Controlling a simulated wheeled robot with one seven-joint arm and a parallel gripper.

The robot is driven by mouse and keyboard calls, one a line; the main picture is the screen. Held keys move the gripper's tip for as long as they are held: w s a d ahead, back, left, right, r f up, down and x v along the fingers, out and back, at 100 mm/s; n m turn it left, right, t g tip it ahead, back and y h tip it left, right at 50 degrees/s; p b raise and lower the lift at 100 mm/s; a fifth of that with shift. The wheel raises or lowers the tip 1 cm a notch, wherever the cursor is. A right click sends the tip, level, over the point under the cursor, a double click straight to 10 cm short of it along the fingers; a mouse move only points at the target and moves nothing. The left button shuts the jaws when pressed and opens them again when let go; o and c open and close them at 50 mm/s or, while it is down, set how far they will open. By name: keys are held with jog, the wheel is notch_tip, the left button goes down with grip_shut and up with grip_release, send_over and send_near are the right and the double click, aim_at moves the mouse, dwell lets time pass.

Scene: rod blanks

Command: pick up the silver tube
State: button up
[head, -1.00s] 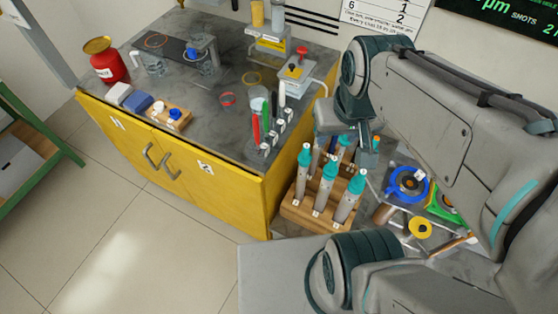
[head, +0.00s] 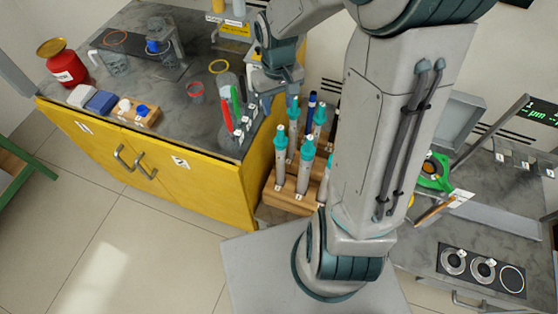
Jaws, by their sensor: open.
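A small rack on the dark counter top holds a red tube (head: 227,118), a green tube (head: 236,100) and a pale grey upright tube (head: 252,104) at its right end. The pale grey one looks like the silver tube, but it is small and close behind my gripper, so I cannot be sure. My gripper (head: 277,100) is open and points down beside the right edge of the yellow cabinet, just right of the rack. I see nothing between its fingers. Its fingertips are small and hard to make out.
A wooden block (head: 284,195) with several teal-capped tubes stands below my gripper, by the yellow cabinet (head: 200,185). A red canister (head: 66,66), a glass beaker (head: 112,62) and coloured rings stand on the counter. Open floor lies at the lower left.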

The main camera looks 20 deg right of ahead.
aim_at(281, 128)
notch_tip(281, 128, down, 8)
jog(key=shift+d+f, duration=0.2)
jog(key=shift+f, duration=1.15)
jog(key=shift+d+f, duration=0.2)
jog(key=shift+f, duration=1.15)
jog(key=shift+c, duration=0.3)
grip_shut()
